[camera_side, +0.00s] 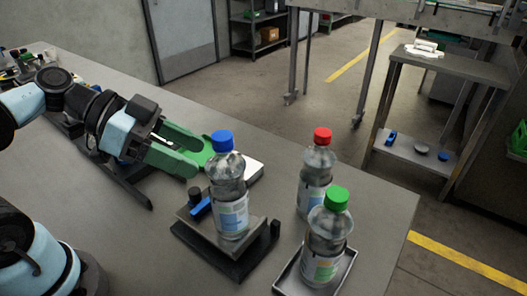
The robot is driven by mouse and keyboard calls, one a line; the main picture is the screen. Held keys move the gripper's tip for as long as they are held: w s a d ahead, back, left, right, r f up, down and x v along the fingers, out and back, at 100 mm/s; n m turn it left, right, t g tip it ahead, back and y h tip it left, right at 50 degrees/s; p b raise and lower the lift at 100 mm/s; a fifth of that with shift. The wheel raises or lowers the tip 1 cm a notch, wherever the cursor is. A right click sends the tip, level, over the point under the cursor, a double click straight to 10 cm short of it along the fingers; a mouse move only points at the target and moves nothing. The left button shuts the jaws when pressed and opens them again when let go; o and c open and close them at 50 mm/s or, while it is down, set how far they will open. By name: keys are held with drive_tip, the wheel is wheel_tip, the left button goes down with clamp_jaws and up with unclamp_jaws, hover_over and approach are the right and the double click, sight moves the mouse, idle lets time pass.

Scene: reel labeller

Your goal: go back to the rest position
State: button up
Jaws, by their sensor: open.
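My gripper (190,148) has green jaws and is open. It points right, above the table, just to the left of the bottle with the blue cap (229,190). That bottle stands upright on a dark stand (252,262) with a blue part at its left. I cannot tell from this view whether the jaws touch the bottle. My arm reaches in from the left edge of the picture.
A bottle with a red cap (316,172) stands behind a bottle with a green cap (325,240), which is in a metal tray (346,262). A white-topped item (254,170) lies behind the blue-capped bottle. The grey table (385,200) is clear at its right corner.

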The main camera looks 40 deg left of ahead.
drive_tip(key=w+a+f+n+y, duration=0.3)
drive_tip(key=a+f+n+y, duration=0.3)
drive_tip(key=a+n+y, duration=0.3)
drive_tip(key=shift+w+a, duration=0.35)
drive_tip(key=shift+a, duration=0.25)
